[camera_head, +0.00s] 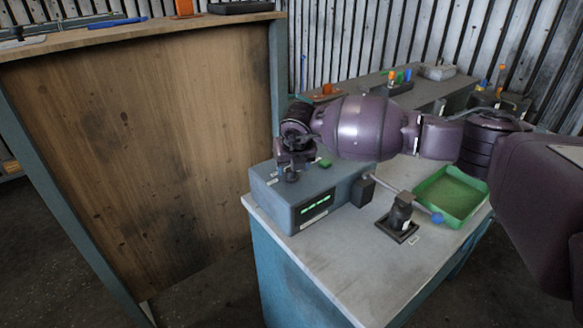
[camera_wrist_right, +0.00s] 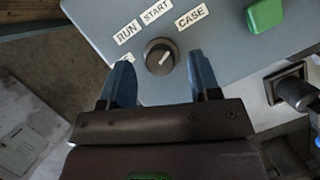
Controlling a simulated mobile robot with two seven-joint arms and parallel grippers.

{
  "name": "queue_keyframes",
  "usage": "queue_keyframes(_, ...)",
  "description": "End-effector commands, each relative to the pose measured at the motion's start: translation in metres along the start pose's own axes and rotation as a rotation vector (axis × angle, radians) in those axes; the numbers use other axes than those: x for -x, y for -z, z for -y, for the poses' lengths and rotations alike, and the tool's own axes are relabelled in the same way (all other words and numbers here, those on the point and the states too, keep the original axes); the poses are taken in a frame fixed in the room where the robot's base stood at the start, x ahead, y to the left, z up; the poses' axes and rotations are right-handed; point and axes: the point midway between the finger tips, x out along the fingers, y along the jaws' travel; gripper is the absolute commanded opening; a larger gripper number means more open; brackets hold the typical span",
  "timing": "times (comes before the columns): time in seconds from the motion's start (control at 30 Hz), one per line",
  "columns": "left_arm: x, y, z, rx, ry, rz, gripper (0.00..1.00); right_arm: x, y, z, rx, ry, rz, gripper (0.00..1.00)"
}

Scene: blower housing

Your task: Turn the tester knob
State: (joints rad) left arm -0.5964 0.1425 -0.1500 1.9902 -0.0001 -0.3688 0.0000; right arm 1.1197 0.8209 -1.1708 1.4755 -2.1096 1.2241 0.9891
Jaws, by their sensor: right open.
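The tester (camera_head: 304,205) is a grey-blue box with a lit green display, standing on the left end of the light table. In the right wrist view its top panel (camera_wrist_right: 230,40) shows labels RUN, START and CASE, and a round dark knob (camera_wrist_right: 161,56) with a pale pointer mark. My right gripper (camera_wrist_right: 160,80) is open, with its two blue fingers apart to the left and right of the knob and reaching just short of or around it; contact cannot be told. In the head view my right gripper (camera_head: 290,170) is over the tester top, hiding the knob. My left gripper is not in view.
A green button (camera_wrist_right: 265,13) sits on the tester top. A dark fixture (camera_head: 400,215), a lever with a blue ball (camera_head: 437,218) and a green tray (camera_head: 453,195) stand to the right. A tall wooden panel (camera_head: 140,150) is at left. The table's front is clear.

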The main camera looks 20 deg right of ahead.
Motion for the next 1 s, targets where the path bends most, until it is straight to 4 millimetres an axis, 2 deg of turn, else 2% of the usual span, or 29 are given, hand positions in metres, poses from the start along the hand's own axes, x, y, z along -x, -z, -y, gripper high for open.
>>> queue_keyframes(0.3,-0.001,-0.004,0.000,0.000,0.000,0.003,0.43,0.058,0.000,0.000,0.001,0.000,0.002,0.57)
queue_keyframes(0.5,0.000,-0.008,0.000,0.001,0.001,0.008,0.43,0.084,0.000,0.000,0.000,0.000,0.002,0.57)
queue_keyframes(0.7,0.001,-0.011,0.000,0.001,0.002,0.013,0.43,0.094,0.000,0.000,0.000,0.000,0.000,0.57)
queue_keyframes(1.0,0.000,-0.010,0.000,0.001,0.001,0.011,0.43,0.094,0.000,0.000,0.000,0.000,0.000,0.57)
